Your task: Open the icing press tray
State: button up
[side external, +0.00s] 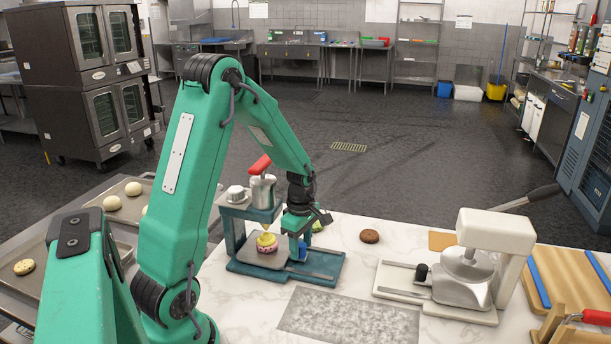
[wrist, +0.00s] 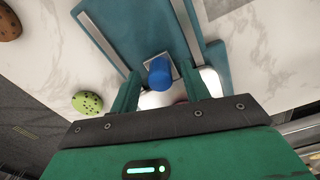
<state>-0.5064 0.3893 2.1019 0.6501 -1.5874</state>
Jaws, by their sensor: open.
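The icing press stands on the marble counter, with a teal base (side external: 247,270), a teal upright and a red-handled nozzle (side external: 262,187). Its grey tray (side external: 252,259) lies on the base under the nozzle and bears a small pink and yellow cake (side external: 267,243). A blue knob (wrist: 160,74) sits at the tray's front; a little of it shows in the side view (side external: 302,251). My gripper (side external: 298,243) is low over the press base. Its fingers (wrist: 156,82) are open, one on each side of the knob; I cannot tell whether they touch it.
A white press (side external: 488,232) stands to the right. A grey speckled mat (side external: 345,318) lies on the counter in front. Trays of dough (side external: 62,240) are at the left.

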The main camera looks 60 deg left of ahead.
jog(key=shift+f, duration=0.25)
grip_shut()
jog(key=w+d, duration=0.9)
jog(key=shift+w+d, duration=0.1)
grip_release()
dwell(0.4)
